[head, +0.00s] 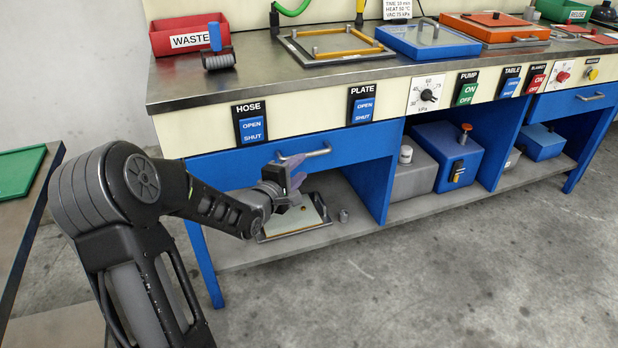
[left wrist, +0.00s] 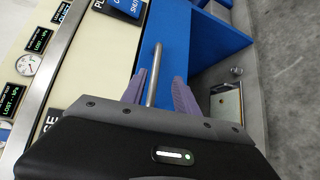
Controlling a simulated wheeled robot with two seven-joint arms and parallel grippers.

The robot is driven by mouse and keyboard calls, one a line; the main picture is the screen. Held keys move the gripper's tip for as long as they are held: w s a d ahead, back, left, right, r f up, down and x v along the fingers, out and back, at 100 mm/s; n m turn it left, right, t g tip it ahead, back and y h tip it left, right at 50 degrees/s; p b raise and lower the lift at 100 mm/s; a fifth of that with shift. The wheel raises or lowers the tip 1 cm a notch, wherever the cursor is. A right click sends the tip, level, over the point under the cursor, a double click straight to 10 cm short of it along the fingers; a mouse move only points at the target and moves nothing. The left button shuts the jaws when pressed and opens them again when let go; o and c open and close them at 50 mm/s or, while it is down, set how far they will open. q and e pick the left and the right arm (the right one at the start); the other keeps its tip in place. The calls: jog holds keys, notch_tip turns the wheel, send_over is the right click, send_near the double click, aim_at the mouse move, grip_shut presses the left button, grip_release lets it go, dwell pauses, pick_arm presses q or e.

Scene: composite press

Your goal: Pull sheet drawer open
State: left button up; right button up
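A wide blue drawer front (head: 230,168) sits under the left end of the bench, flush with the frame, and looks closed. It has a grey bar handle (head: 318,153). My left gripper (head: 298,182) is at this handle. In the left wrist view, the handle bar (left wrist: 154,75) runs between the two purple fingers of my left gripper (left wrist: 159,92). The fingers are apart, with a gap visible on both sides of the bar. The blue drawer front (left wrist: 182,48) also shows there. My right gripper is not in view.
A second blue drawer (head: 565,103) with a handle is at the right. Below the left drawer, a shelf (head: 240,252) holds a framed plate (head: 290,222). A grey box (head: 412,180) and a blue pump (head: 448,150) stand farther right. The floor in front is clear.

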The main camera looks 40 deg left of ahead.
aim_at(309, 155)
pick_arm(q)
jog(key=shift+s+a+r, duration=0.1)
jog(key=shift+a+r, duration=0.25)
jog(key=b+x, duration=0.2)
jog(key=x, duration=0.6)
jog(key=shift+c, duration=0.4)
jog(key=shift+s, duration=0.1)
grip_shut()
jog(key=shift+f, duration=0.1)
dwell(0.9)
